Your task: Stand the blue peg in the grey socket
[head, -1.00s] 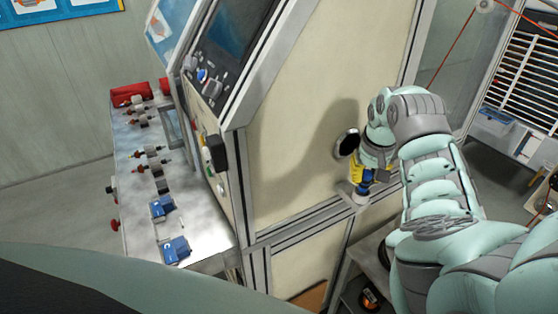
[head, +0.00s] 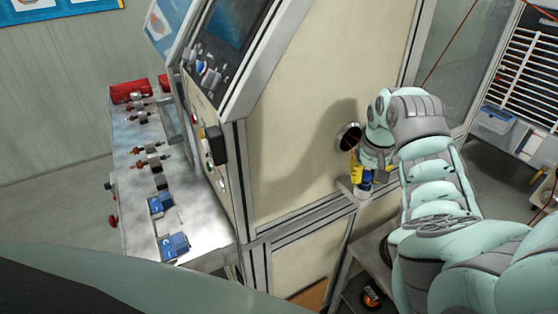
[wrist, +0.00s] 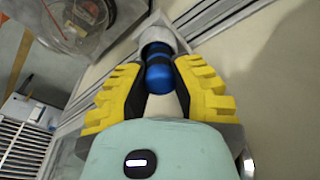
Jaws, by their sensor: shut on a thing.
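My gripper (wrist: 157,75) has yellow fingers with dark pads and is shut on the blue peg (wrist: 158,77). In the head view, my gripper (head: 364,172) is beside the cream machine panel, with the blue peg (head: 365,181) partly hidden by the fingers. The grey socket (wrist: 162,32) is just beyond the peg in the wrist view, and the peg's far end overlaps its mouth. I cannot tell how deep the end sits. In the head view, the socket (head: 359,194) is at the panel's edge, under the gripper.
A metal rail (head: 300,240) runs below the panel. A bench (head: 188,215) with blue blocks and several small parts is at the left.

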